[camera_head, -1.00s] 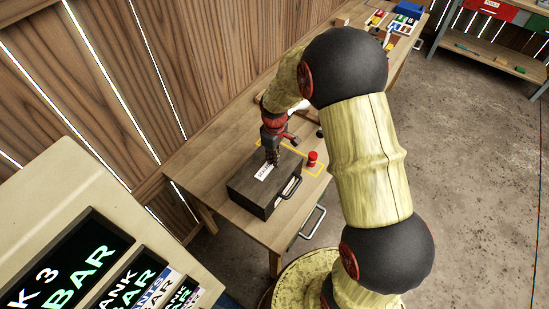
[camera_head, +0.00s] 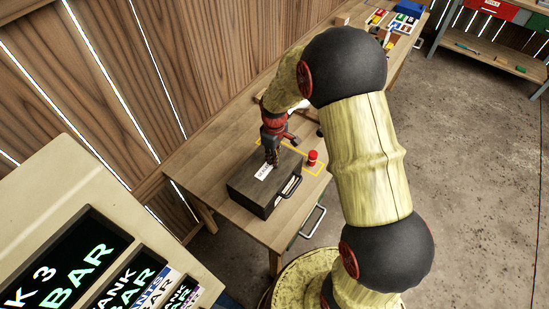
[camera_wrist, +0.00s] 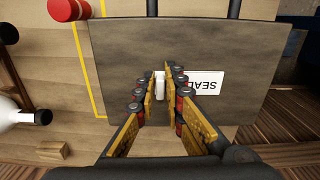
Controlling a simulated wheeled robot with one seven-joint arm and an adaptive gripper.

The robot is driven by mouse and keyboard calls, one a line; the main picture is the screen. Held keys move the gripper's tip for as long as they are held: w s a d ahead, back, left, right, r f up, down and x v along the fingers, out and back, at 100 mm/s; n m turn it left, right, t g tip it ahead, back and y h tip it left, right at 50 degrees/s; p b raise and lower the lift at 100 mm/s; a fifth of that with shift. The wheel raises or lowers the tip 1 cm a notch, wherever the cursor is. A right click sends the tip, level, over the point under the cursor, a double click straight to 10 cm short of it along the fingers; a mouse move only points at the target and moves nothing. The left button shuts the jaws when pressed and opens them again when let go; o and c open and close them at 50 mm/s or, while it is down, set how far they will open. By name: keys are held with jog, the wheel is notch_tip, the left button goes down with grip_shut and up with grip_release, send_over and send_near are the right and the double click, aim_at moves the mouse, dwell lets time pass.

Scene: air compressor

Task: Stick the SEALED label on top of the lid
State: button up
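The SEALED label (camera_wrist: 207,82) is white with dark lettering, upside down in the wrist view. It lies flat against the dark lid (camera_wrist: 120,60), right of the middle there, and shows as a small white patch in the head view (camera_head: 263,172). The dark box (camera_head: 250,191) stands upright on the bench with its lid down. My gripper (camera_wrist: 160,84) points down at the lid, its fingertips close together around a white piece of the label. The right finger hides part of the lettering. My gripper also shows just above the label in the head view (camera_head: 272,158).
A red cylinder (camera_head: 312,158) stands on the bench beside the box, near a yellow outline (camera_wrist: 98,95). A white bottle (camera_wrist: 15,115) and a small wooden block (camera_wrist: 50,150) lie left in the wrist view. A plank wall (camera_head: 130,80) runs behind the bench.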

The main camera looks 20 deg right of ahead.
jog(key=o, duration=0.4)
notch_tip(320, 180, up, 12)
dwell(0.7)
jog(key=s+a+r+m+t+b, duration=0.1)
jog(key=s+r, duration=0.3)
jog(key=s, duration=0.4)
jog(key=s+a+r+m+t+b, duration=0.1)
jog(key=s+r+m+t+b, duration=0.1)
jog(key=s+r, duration=0.3)
jog(key=s+a+r+m+t+b, duration=0.2)
jog(key=s+r+m, duration=0.2)
jog(key=s, duration=0.6)
jog(key=shift+s+r+t, duration=0.3)
jog(key=shift+s+r, duration=0.1)
jog(key=shift+r, duration=0.15)
